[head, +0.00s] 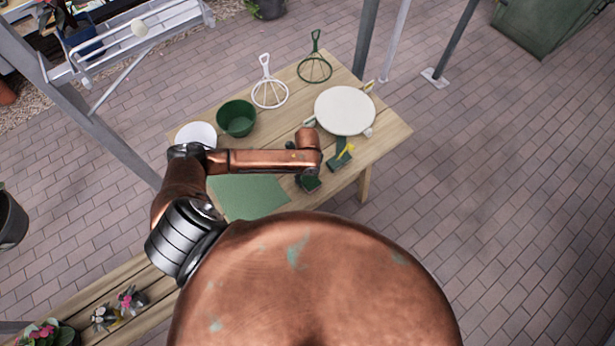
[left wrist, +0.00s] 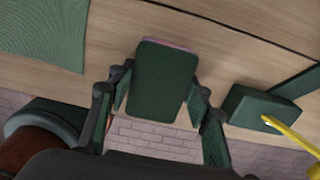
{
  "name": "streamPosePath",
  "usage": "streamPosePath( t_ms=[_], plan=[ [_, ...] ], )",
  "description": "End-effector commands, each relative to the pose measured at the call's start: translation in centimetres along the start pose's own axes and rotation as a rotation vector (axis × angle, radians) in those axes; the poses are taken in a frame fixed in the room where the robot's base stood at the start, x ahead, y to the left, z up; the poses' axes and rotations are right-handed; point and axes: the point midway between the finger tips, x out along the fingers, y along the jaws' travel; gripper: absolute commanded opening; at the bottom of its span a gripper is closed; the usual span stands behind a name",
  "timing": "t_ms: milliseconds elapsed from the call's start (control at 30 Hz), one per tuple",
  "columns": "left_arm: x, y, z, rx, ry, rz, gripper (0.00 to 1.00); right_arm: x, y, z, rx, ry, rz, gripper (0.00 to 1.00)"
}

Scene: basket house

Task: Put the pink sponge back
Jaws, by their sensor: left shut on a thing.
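The sponge (left wrist: 163,80) shows a dark green face with a thin pink strip along its far edge in the left wrist view. My left gripper (left wrist: 160,98) is shut on it, with one finger at each side. In the head view my left arm reaches over the wooden table from the left, and the dark green sponge (head: 311,184) shows below the end of the arm, near the table's front edge. The fingers are mostly hidden there. I cannot tell whether the sponge touches the table. My right gripper is not in view.
A dark green block with a yellow tool (head: 342,160) lies just right of the sponge. A green mat (head: 240,197) lies to the left. A green bowl (head: 237,118), a white plate (head: 196,131) and a large white disc (head: 345,108) stand behind. The table's right end is clear.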

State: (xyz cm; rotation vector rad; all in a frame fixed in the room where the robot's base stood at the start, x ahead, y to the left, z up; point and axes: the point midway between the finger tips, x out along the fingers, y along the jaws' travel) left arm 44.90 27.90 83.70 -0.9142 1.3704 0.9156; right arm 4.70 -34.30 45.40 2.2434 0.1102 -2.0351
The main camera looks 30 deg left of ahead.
Motion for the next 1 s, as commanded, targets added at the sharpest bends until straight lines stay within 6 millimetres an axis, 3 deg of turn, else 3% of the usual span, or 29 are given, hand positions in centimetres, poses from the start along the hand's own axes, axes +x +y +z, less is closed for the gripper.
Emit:
streamPosePath(
  t_ms=[67,100,333,733,1000],
  plan=[
    [0.2,0.0,0.0,0.000,0.000,0.001,0.23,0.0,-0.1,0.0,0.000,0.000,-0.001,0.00],
    [0.2,0.0,0.0,0.000,0.000,0.000,0.47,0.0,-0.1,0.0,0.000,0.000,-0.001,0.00],
    [0.2,0.0,0.0,0.000,0.000,0.000,0.63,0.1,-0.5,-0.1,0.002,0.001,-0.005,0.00],
    [-0.7,-0.1,0.1,0.001,-0.002,-0.001,0.63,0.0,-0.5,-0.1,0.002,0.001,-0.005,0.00],
    [-5.9,-0.1,0.1,0.003,-0.002,-0.003,0.63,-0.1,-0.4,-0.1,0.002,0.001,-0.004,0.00]
  ],
)
